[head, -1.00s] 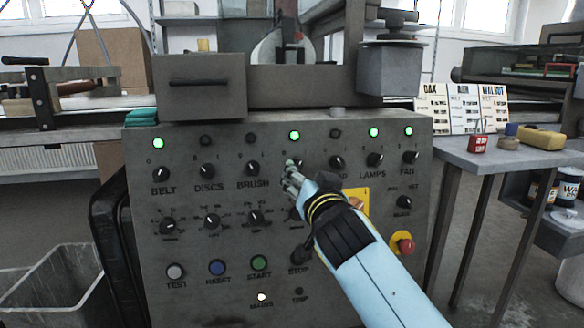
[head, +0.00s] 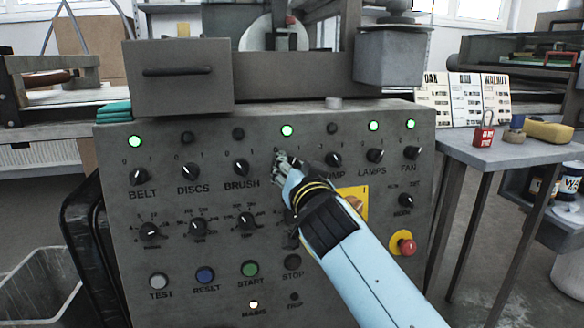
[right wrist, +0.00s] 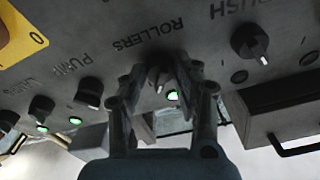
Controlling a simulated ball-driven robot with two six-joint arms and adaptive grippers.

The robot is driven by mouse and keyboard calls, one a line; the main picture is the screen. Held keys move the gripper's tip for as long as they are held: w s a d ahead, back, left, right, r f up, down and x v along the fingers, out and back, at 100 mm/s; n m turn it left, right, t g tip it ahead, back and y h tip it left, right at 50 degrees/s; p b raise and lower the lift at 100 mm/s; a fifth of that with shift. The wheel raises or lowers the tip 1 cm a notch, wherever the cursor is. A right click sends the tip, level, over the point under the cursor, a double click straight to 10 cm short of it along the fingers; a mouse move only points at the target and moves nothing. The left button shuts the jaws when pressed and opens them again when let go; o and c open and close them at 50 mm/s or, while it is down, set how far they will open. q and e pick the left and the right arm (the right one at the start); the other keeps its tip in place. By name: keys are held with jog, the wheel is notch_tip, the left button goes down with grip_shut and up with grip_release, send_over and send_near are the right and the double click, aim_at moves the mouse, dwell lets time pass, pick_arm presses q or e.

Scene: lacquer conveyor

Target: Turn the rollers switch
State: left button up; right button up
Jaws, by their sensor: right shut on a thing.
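The rollers switch (right wrist: 157,80) is a dark rotary knob below the ROLLERS lettering in the upside-down right wrist view. My right gripper (right wrist: 168,66) is shut on it, with a finger on each side. In the head view my right gripper (head: 281,158) is at the panel between the BRUSH and PUMP knobs and hides the switch and its label. The rollers lamp (head: 287,131) above it is lit green. The knob's exact pointer direction is hard to tell between the fingers. My left gripper is not in view.
The grey control panel (head: 120,235) carries neighbouring knobs: BRUSH (head: 240,167) left, PUMP (head: 333,160) right. A red emergency button (head: 405,245) sits lower right. A grey box with a handle (head: 178,85) stands on top. A side table (head: 480,155) is at the right.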

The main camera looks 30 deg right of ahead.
grip_shut()
